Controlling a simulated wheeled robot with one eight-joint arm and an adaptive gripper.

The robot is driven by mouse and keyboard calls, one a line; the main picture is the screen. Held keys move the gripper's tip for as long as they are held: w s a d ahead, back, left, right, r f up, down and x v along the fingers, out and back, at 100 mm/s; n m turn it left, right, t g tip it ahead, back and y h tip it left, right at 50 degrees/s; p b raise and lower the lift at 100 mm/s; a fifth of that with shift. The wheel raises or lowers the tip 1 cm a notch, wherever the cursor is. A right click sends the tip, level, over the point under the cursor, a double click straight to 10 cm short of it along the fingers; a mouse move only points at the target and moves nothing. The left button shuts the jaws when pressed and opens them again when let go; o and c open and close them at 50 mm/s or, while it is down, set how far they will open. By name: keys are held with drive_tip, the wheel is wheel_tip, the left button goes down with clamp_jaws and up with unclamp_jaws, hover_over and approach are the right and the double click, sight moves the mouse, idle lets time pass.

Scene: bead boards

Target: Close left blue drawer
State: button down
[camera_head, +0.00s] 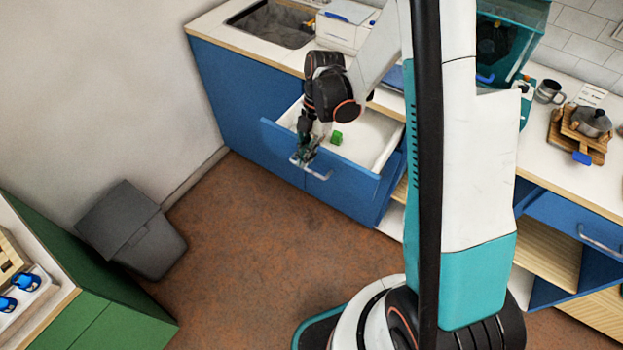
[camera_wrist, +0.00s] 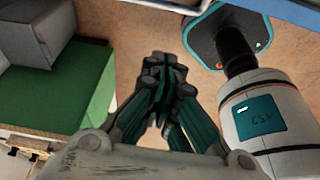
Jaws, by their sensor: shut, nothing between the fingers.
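The left blue drawer (camera_head: 345,187) stands pulled out from the counter in the head view, with its white inside showing. A small green block (camera_head: 336,138) lies in it. Its metal handle (camera_head: 318,174) is on the front face, partly hidden by my gripper. My gripper (camera_head: 303,158) is at the drawer front, by the left part of the handle; I cannot tell whether it touches. In the wrist view my gripper (camera_wrist: 164,62) has its fingers together with nothing between them.
A grey bin (camera_head: 130,230) stands by the wall at left. A green cabinet (camera_head: 95,290) is at lower left. The floor (camera_head: 235,240) before the drawer is clear. Another blue drawer (camera_head: 575,222) with a handle is at right. A sink (camera_head: 275,22) is in the counter.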

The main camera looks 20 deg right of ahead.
wheel_tip(320, 180, down, 9)
drive_tip(key=b, duration=0.4)
drive_tip(key=shift+d, duration=0.2)
drive_tip(key=shift+w+r, duration=0.1)
idle(0.4)
